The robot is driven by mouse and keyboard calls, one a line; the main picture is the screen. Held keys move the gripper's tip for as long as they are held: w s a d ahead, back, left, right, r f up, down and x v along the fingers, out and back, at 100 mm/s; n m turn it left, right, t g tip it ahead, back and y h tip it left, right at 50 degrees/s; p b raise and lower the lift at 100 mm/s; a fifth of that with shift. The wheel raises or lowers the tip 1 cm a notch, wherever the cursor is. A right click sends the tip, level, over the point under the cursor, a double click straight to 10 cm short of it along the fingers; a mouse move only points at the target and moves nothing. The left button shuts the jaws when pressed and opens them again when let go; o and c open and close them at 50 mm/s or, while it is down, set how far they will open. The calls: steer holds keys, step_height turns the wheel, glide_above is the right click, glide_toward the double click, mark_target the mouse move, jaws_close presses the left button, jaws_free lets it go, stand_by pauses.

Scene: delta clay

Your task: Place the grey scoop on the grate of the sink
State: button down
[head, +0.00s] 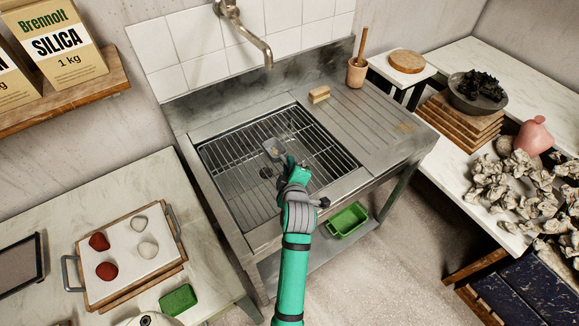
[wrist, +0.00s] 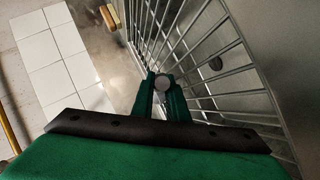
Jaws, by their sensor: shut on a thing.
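The grey scoop (head: 274,148) is at the end of my gripper (head: 290,163), over the sink's grate (head: 325,152) in the head view. The grate is a metal rack of parallel bars set across the sink basin. In the wrist view my gripper (wrist: 162,84) is shut on the scoop, whose round, pale grey end (wrist: 162,82) shows between the fingertips. The rest of the scoop is hidden there. I cannot tell whether the scoop touches the bars.
A wooden brush (head: 319,94) lies at the basin's back right rim. A tap (head: 247,33) reaches over the sink from the tiled wall. The ribbed drainboard (head: 375,115) is mostly clear, with a wooden pot (head: 357,72) at its back. A green tub (head: 347,220) is below the sink.

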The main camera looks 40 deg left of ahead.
steer(key=shift+w+f, duration=0.1)
steer(key=shift+f, duration=0.2)
steer(key=shift+f, duration=0.1)
steer(key=c, duration=2)
jaws_free()
steer(key=shift+s, duration=0.2)
steer(key=v, duration=1.2)
steer(key=shift+w, duration=0.1)
